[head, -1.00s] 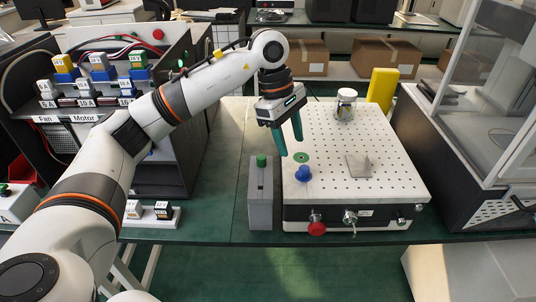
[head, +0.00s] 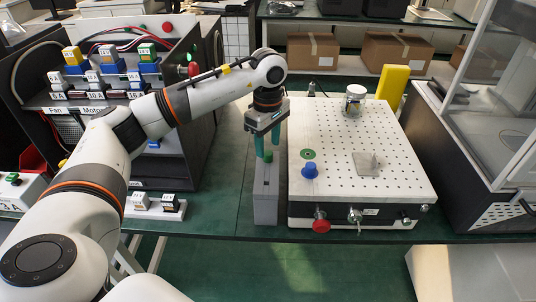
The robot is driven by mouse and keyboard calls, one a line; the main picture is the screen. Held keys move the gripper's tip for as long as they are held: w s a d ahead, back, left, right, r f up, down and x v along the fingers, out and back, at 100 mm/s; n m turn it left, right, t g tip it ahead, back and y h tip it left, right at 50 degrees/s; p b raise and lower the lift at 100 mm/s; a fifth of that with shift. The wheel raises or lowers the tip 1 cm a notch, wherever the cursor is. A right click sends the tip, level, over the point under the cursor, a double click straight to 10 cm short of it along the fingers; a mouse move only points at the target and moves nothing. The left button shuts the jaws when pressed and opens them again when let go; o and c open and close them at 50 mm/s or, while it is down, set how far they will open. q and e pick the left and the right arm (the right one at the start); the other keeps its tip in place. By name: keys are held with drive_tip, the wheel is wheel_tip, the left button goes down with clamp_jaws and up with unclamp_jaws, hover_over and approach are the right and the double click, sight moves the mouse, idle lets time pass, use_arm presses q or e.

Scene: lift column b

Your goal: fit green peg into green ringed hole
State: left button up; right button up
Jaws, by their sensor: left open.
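The green peg (head: 268,156) stands upright in the top of a grey block holder (head: 265,203) left of the perforated plate. My left gripper (head: 267,151) is open and points down, with its teal fingertips right at the peg's top. I cannot tell whether they touch it. The green ringed hole (head: 308,154) is near the left edge of the white perforated plate (head: 345,137), just right of the gripper, and looks empty. My right gripper is not in view.
A blue knob-like peg (head: 310,171) stands close in front of the green ring. A metal bracket (head: 367,163) and a glass jar (head: 355,100) are on the plate. A yellow block (head: 391,87) stands behind it. A dark equipment rack (head: 170,150) is at left.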

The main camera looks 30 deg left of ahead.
sight(268, 158)
use_arm(q)
wheel_tip(268, 158, down, 2)
drive_tip(key=shift+f, duration=0.25)
clamp_jaws()
